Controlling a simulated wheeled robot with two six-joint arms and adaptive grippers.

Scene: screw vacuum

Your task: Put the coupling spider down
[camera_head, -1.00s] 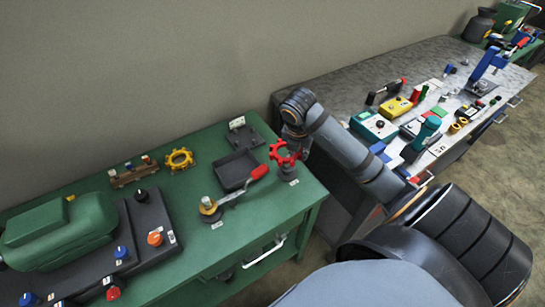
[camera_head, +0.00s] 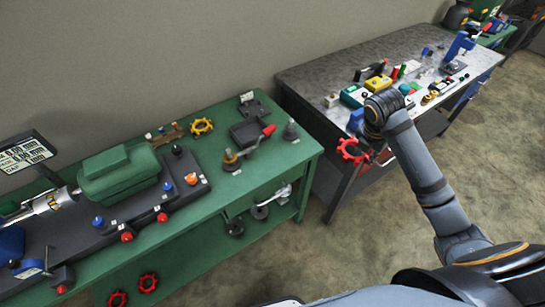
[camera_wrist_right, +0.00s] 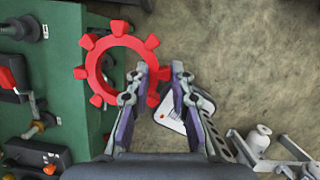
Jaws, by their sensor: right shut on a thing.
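The coupling spider is a red toothed ring (camera_head: 345,147). My right gripper (camera_head: 368,151) is shut on it and holds it in the air, in front of the gap between the green bench and the grey bench in the head view. In the right wrist view the spider (camera_wrist_right: 112,41) is on the left, with its right rim at the fingers of my right gripper (camera_wrist_right: 165,72). The floor shows beneath it, right of the green bench edge. My left gripper is not in view.
Two red toothed rings (camera_head: 148,283) are low, below the bench top. The grey bench (camera_head: 318,80) holds several tools.

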